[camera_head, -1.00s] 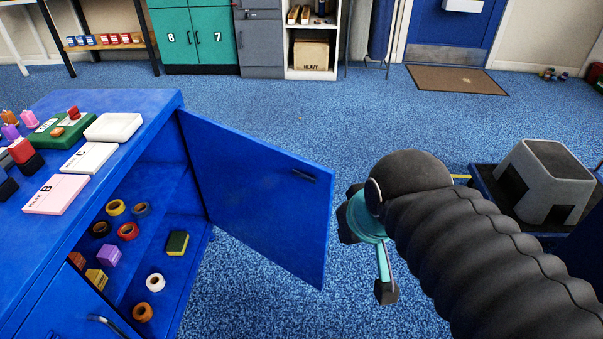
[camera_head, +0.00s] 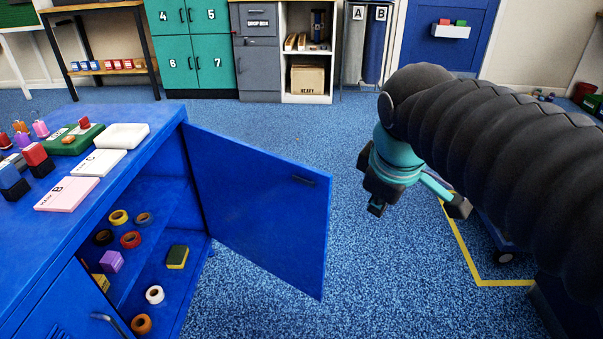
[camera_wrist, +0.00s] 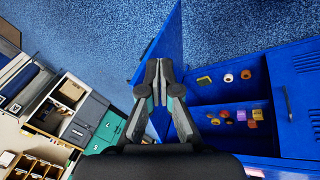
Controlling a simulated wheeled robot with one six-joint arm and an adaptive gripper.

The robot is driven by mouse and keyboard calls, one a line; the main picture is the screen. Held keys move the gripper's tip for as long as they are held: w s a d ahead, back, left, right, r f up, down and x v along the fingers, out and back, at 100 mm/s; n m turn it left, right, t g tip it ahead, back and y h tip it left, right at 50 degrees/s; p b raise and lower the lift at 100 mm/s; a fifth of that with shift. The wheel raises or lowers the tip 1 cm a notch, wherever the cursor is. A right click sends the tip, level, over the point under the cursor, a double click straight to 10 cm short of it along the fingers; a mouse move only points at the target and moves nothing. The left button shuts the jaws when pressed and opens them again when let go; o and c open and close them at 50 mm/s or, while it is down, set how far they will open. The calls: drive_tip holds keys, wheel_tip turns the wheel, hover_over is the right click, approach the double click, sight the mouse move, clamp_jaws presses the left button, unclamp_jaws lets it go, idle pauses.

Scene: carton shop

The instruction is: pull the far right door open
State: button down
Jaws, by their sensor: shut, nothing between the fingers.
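My gripper (camera_wrist: 157,82) is shut and empty. In the head view my teal and black gripper (camera_head: 377,190) hangs to the right of the door's free edge, with a gap of blue floor between them in the picture. Its fingertips are partly hidden there.
Inside the open cabinet are tape rolls (camera_head: 155,294), a sponge (camera_head: 177,257) and a purple block (camera_head: 111,262) on shelves. The top holds cards (camera_head: 66,193) and a white tray (camera_head: 122,136). Open blue floor lies beyond the door. Yellow floor tape (camera_head: 505,283) runs at right.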

drive_tip(key=w+a+r+n+b, duration=0.2)
drive_tip(key=w+a+n, duration=0.5)
drive_tip(key=w+n, duration=0.15)
drive_tip(key=n+h+b, duration=0.2)
drive_tip(key=n, duration=0.8)
approach(304, 180)
drive_tip(key=s+a+r, duration=0.3)
drive_tip(key=r, duration=0.2)
drive_tip(key=shift+g, duration=0.4)
drive_tip(key=x, duration=0.3)
drive_tip(key=w+b+x, duration=0.1)
drive_tip(key=x, duration=0.3)
drive_tip(key=d+b+x, duration=0.1)
drive_tip(key=x, duration=0.3)
drive_tip(key=shift+w+r, duration=0.25)
drive_tip(key=shift+r, duration=0.05)
drive_tip(key=shift+w+d+n, duration=0.25)
drive_tip(key=shift+w+d, duration=0.05)
drive_tip(key=shift+w, duration=0.25)
drive_tip(key=shift+r, duration=0.1)
